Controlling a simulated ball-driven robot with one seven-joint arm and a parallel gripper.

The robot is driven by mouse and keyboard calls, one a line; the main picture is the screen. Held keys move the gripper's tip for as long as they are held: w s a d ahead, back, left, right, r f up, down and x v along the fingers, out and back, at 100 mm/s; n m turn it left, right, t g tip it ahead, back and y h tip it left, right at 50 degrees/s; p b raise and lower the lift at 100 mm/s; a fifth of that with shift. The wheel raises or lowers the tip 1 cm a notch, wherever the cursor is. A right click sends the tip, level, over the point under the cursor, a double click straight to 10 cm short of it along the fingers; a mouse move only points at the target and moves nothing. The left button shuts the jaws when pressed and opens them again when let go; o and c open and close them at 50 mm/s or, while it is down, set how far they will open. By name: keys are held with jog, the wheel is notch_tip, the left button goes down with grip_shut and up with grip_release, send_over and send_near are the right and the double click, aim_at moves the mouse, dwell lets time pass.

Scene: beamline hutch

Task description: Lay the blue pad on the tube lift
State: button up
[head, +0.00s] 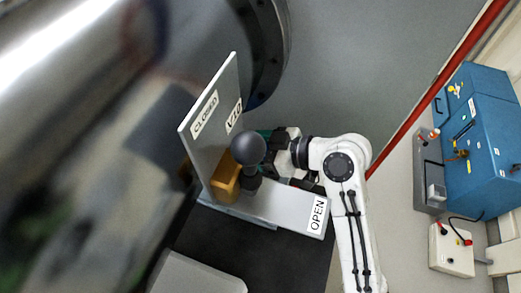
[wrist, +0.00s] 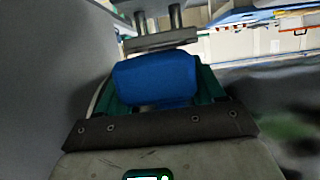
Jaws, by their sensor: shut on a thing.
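The blue pad (wrist: 155,78) is a rounded blue block in the wrist view. It sits between the teal fingers of my gripper (wrist: 160,96), which is shut on it. In the head view my gripper (head: 268,142) is partly hidden behind a dark ball knob, and the pad is not visible there. Just beyond the pad in the wrist view is a grey plate with two short posts (wrist: 160,42). I cannot tell whether this is the tube lift, or whether the pad touches it.
Blue cabinets (head: 484,140) and a red rail (head: 435,88) are right.

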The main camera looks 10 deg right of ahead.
jog(key=shift+w+a+b, duration=0.15)
jog(key=shift+w+a, duration=0.55)
jog(key=shift+a, duration=0.3)
jog(key=shift+w+a+b, duration=0.15)
jog(key=shift+w+a, duration=0.5)
jog(key=shift+a, duration=0.35)
jog(key=shift+f, duration=0.2)
jog(key=shift+f+b, duration=0.25)
jog(key=shift+b, duration=0.1)
jog(key=o, duration=1.5)
jog(key=shift+c, duration=0.2)
jog(key=shift+f, duration=0.1)
